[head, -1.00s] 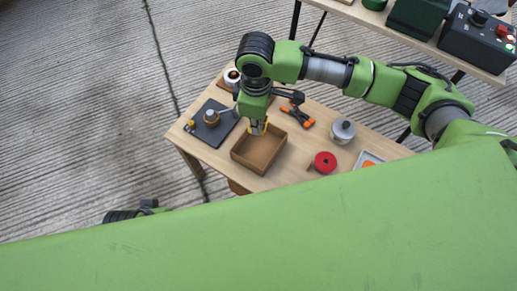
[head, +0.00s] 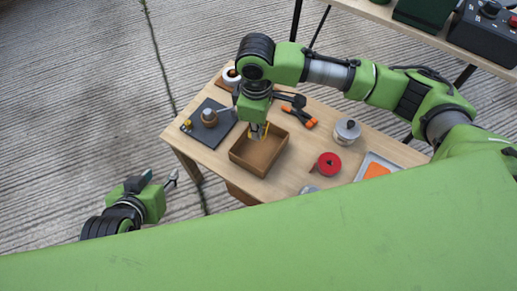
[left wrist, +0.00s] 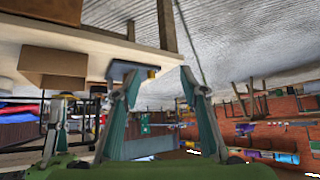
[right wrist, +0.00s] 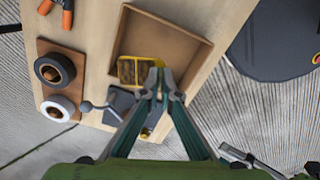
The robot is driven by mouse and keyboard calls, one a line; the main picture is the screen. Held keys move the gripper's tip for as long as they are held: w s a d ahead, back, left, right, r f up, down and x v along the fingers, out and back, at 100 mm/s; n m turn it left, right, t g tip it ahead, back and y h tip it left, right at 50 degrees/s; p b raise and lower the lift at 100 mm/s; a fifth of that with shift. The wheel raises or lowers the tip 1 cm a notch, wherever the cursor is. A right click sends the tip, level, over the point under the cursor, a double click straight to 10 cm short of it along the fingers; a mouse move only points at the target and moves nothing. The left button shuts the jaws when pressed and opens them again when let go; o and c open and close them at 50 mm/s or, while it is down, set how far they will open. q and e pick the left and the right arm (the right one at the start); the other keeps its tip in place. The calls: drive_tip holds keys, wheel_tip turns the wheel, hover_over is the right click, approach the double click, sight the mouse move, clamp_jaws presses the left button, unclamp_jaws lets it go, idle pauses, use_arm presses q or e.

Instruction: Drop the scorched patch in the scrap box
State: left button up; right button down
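The scrap box (head: 243,160) is an open brown box on the wooden table. In the right wrist view its bare floor and walls (right wrist: 185,42) show. The scorched patch (right wrist: 132,70), yellow-edged with a dark brownish middle, hangs at the fingertips of my right gripper (right wrist: 160,74), over the box. My right gripper (head: 258,128) looks shut on the patch's edge. In the head view only a bit of yellow shows there. My left gripper (head: 172,180) is off the table's left side, low and empty. In the left wrist view its fingers (left wrist: 158,75) are apart.
Tape rolls (right wrist: 54,69) lie beside the box. A shelf stands behind.

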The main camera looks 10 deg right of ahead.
drive_tip(key=shift+f+b, duration=0.65)
drive_tip(key=shift+b, duration=0.25)
drive_tip(key=shift+f+b, duration=0.55)
drive_tip(key=shift+b, duration=0.3)
use_arm(q)
drive_tip(key=w+d+r+t+h, duration=0.1)
drive_tip(key=w+r+t, duration=0.3)
drive_tip(key=r, duration=0.4)
drive_tip(key=w+d+r+t+h, duration=0.2)
drive_tip(key=w+r+t, duration=0.3)
drive_tip(key=r, duration=0.3)
drive_tip(key=shift+d+r+m+t, duration=0.25)
drive_tip(key=shift+d+m+t, duration=0.05)
drive_tip(key=shift+d, duration=0.45)
use_arm(e)
drive_tip(key=c, duration=2.2)
unclamp_jaws()
wheel_tip(320, 180, up, 12)
